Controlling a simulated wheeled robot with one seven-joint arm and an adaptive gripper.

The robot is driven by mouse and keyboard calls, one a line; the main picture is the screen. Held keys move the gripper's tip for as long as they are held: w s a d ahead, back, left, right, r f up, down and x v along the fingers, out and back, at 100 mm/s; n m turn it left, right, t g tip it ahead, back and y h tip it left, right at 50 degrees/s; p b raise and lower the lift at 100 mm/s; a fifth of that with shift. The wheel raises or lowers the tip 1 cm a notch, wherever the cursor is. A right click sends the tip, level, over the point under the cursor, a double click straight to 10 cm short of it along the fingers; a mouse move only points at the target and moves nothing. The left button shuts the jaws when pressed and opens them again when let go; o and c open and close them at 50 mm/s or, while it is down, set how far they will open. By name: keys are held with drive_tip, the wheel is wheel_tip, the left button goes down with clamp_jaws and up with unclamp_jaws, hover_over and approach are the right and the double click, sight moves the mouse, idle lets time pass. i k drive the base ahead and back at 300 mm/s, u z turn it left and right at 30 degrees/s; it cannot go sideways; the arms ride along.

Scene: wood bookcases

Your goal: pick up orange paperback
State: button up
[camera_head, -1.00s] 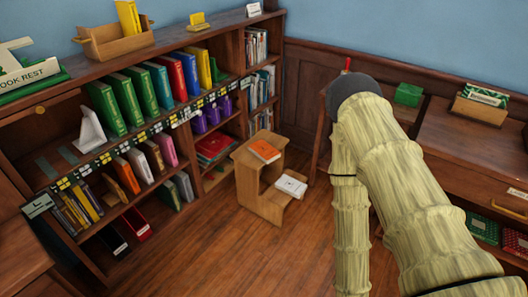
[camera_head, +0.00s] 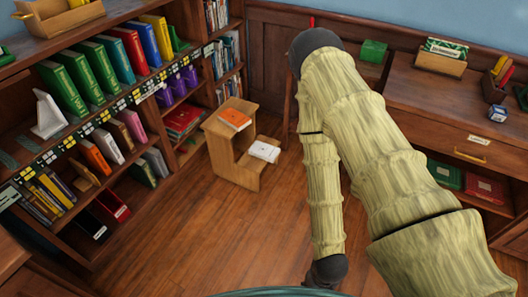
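An orange paperback (camera_head: 235,118) with a small white label lies flat on the top step of a wooden step stool (camera_head: 220,147). A white book (camera_head: 264,151) lies on the stool's lower step. Another orange-spined book (camera_head: 95,158) stands upright on a lower shelf of the left bookcase. My arm reaches up from the lower right, bends at a dark joint, and comes down to a dark joint at the bottom edge. It is to the right of the stool, apart from it. My gripper is not in view.
The left bookcase (camera_head: 98,125) holds several green, red, blue and yellow books, purple bins and a white bookend. A wooden desk (camera_head: 440,105) with boxes stands at right. Open wood floor (camera_head: 215,235) lies in front of the stool.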

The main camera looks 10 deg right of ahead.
sight(235, 120)
drive_tip(key=z, duration=0.4)
drive_tip(key=i, duration=1.55)
drive_tip(key=u, duration=0.75)
drive_tip(key=i, duration=0.55)
